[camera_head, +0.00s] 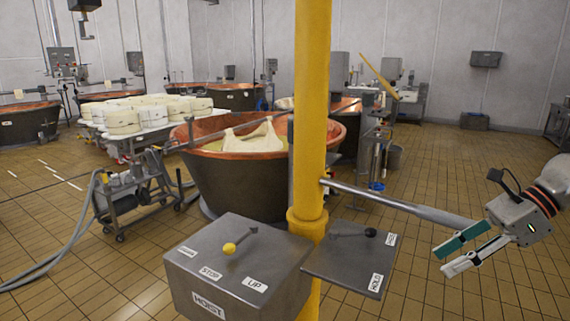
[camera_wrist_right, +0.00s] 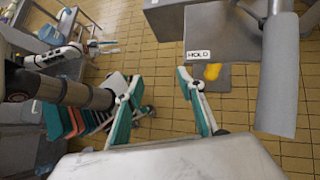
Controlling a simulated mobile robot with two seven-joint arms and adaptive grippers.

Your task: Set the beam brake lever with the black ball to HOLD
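The beam brake lever is a short dark lever with a black ball (camera_head: 370,232) on a grey plate (camera_head: 335,262) to the right of the yellow post. The ball lies toward the plate's far right corner, close to a small label (camera_head: 391,240) too small to read surely. The HOLD label (camera_head: 376,283) is nearer, at the front right; it also shows in the right wrist view (camera_wrist_right: 199,55). My right gripper (camera_head: 450,257) is open and empty, right of the plate and apart from the lever. In the wrist view its fingers (camera_wrist_right: 160,76) are spread. My left gripper is not in the head view; a pale arm end (camera_wrist_right: 60,55) in the wrist view may be it.
The yellow post (camera_head: 311,110) stands before a copper vat (camera_head: 235,175). A grey bar (camera_head: 400,203) runs from the post toward my right gripper. The hoist box (camera_head: 230,270) with a yellow ball (camera_head: 229,249) is left of the plate. Tiled floor right of the plate is clear.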

